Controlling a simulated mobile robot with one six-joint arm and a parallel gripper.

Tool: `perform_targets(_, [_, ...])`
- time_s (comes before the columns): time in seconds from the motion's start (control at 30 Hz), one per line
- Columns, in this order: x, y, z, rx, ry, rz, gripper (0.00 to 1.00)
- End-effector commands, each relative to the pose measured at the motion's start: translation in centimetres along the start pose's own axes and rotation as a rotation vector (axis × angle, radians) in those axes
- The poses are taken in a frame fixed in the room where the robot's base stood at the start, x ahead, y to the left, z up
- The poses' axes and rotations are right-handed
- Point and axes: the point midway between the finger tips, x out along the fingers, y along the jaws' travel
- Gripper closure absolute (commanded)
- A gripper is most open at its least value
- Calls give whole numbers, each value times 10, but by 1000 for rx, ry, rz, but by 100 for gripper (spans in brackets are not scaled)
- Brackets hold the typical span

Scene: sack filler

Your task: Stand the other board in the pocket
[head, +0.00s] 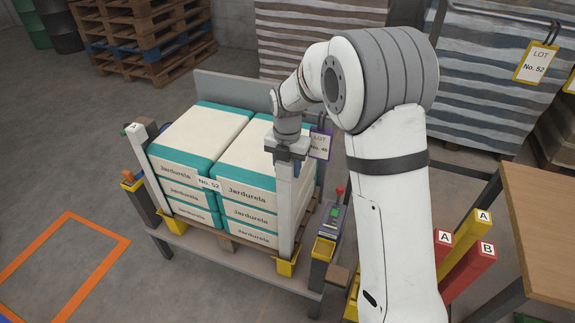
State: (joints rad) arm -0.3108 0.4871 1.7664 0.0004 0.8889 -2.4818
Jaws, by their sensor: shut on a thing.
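My gripper (287,155) is shut on the upper end of a white board (287,205) at the front right corner of the sack stack. The board is upright. Its lower end meets the yellow pocket (286,267) at that corner; I cannot tell how deep it sits. The jaws hide part of its top. Another white board (152,178) stands upright at the front left corner, its foot at a second yellow pocket (168,223). The stack of white and teal sacks (250,190) lies between the boards, with a "No. 52" label on its front.
A control box (331,222) with a red button stands just right of the held board. A purple tag (320,143) hangs behind it. Red and yellow lettered posts (470,262) and a wooden table (540,215) are at right. A yellow "No. 52" tag (535,62) hangs at upper right.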

Motion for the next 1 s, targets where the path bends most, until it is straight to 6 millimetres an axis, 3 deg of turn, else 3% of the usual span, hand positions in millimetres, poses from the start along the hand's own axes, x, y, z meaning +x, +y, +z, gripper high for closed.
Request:
perform_targets(0.27, [0, 0, 0, 0, 0, 0, 99])
perform_targets(1.0, [24, 0, 0, -1, 0, 0, 99])
